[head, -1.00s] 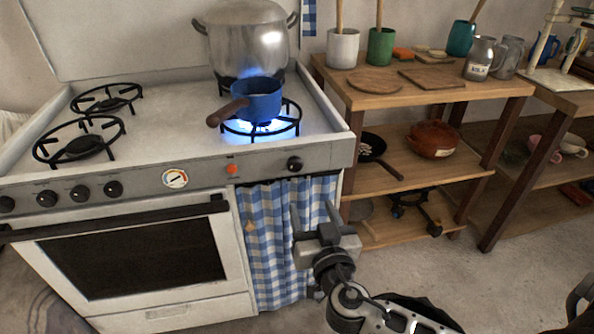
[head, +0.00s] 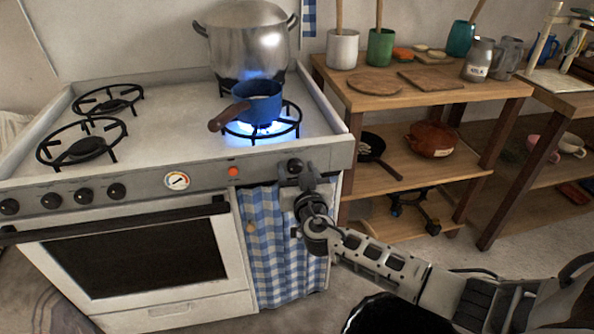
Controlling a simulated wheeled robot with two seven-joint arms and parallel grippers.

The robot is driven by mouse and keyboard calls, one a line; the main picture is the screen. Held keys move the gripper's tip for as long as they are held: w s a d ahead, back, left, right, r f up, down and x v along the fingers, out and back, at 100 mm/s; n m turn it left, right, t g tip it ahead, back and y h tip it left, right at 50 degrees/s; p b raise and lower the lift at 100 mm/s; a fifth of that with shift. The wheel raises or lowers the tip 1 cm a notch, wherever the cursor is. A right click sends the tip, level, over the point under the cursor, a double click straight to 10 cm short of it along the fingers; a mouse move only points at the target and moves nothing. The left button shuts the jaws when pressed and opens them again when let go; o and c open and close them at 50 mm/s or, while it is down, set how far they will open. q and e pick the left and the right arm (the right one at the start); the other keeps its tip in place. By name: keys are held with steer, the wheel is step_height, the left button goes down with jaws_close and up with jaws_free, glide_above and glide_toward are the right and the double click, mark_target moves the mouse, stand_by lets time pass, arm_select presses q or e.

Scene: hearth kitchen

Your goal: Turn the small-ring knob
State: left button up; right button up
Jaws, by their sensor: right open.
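A dark round knob (head: 295,165) sits alone at the right end of the stove's front panel. My right gripper (head: 297,178) is open just in front of and below it, with its fingers pointing up at the panel on either side of the knob's lower edge. I cannot tell whether a finger touches the knob. Several more dark knobs (head: 80,194) sit at the left of the panel. A blue saucepan (head: 262,101) stands on the lit ring (head: 287,126), with blue flame under it. My left gripper is out of view.
A large steel pot (head: 248,45) stands behind the saucepan, whose wooden handle points left. A red-orange indicator (head: 233,171) and a dial (head: 176,181) share the panel. A checked curtain (head: 262,235) hangs below it. A wooden shelf (head: 440,98) stands close on the right.

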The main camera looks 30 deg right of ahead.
steer(key=c, duration=1)
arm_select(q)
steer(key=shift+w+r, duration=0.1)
arm_select(e)
steer(key=shift+f, duration=0.1)
steer(key=shift+n+b, duration=0.75)
steer(key=shift+n, duration=0.25)
steer(key=n+b, duration=0.1)
steer(key=n, duration=0.1)
steer(key=shift+n, duration=0.3)
steer(key=n, duration=0.4)
steer(key=shift+n+b, duration=0.3)
steer(key=shift+b, duration=0.1)
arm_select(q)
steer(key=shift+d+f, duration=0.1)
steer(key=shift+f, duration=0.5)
arm_select(e)
steer(key=shift+n, duration=2.2)
